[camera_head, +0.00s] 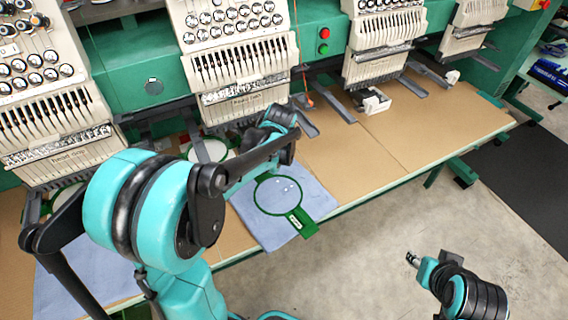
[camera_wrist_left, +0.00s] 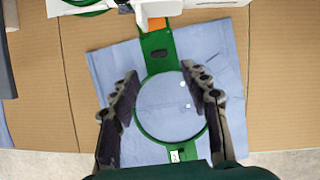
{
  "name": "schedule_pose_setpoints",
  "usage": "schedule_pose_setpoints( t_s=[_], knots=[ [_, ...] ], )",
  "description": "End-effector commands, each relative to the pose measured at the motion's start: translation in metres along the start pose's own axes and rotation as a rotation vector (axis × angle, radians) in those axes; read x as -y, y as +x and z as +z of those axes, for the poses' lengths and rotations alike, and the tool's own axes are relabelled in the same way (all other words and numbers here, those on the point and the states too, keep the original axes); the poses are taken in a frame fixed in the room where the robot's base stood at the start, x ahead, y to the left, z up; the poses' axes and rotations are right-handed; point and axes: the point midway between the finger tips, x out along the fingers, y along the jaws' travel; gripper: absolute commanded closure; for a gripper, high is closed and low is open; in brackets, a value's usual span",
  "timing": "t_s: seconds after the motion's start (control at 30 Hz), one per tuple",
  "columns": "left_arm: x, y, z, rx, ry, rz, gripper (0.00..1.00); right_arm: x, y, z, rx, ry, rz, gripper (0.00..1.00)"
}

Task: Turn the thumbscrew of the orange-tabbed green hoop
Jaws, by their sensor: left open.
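The green hoop (camera_head: 306,229) lies on a light blue cloth (camera_head: 254,226) on the table in the head view. In the left wrist view the hoop (camera_wrist_left: 158,44) has a slotted arm with an orange tab (camera_wrist_left: 155,24) at its far end. A short green tab with a white label (camera_wrist_left: 177,155) is at its near end. I cannot make out the thumbscrew. My left gripper (camera_wrist_left: 160,80) is open, its fingers apart on either side of the ring and holding nothing. In the head view my left arm partly covers the hoop's far side. My right gripper (camera_head: 412,259) is over the floor, away from the table.
A row of embroidery heads (camera_head: 243,70) stands along the back of the tan table (camera_head: 420,140). A white part (camera_wrist_left: 190,8) is close to the orange tab. Another hoop (camera_head: 208,150) lies to the left. The table right of the cloth is mostly clear.

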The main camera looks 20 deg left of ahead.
Motion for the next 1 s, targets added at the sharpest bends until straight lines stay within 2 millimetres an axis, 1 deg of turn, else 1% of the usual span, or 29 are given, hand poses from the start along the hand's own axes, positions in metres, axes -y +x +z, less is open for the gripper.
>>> schedule_pose_setpoints(
  t_s=[0.17,0.4,0.5,0.67,0.9,0.93,0.97,1.0],
  knots=[
    [0.000,0.019,0.001,0.000,0.032,0.008,0.53,0.000,0.006,0.005,0.000,0.000,0.000,0.60],
    [0.000,0.059,0.000,0.000,0.030,0.007,0.53,0.000,0.020,0.015,0.000,0.000,0.000,0.60],
    [0.000,0.071,0.000,-0.001,0.030,0.007,0.53,0.000,0.024,0.018,0.000,0.000,0.000,0.60],
    [-0.001,0.081,0.001,0.000,0.029,0.007,0.53,0.000,0.026,0.019,0.000,0.000,0.000,0.60],
    [-0.001,0.081,0.001,0.000,0.029,0.006,0.53,0.000,0.026,0.019,0.000,0.000,0.000,0.60],
    [-0.001,0.081,0.001,0.000,0.029,0.006,0.56,0.000,0.026,0.019,0.000,0.000,0.000,0.60],
    [-0.001,0.081,0.001,0.000,0.029,0.006,0.64,0.000,0.026,0.019,0.000,0.000,0.000,0.60],
    [-0.001,0.081,0.001,0.000,0.029,0.006,0.75,0.000,0.026,0.019,0.000,0.000,0.000,0.60]
  ],
)
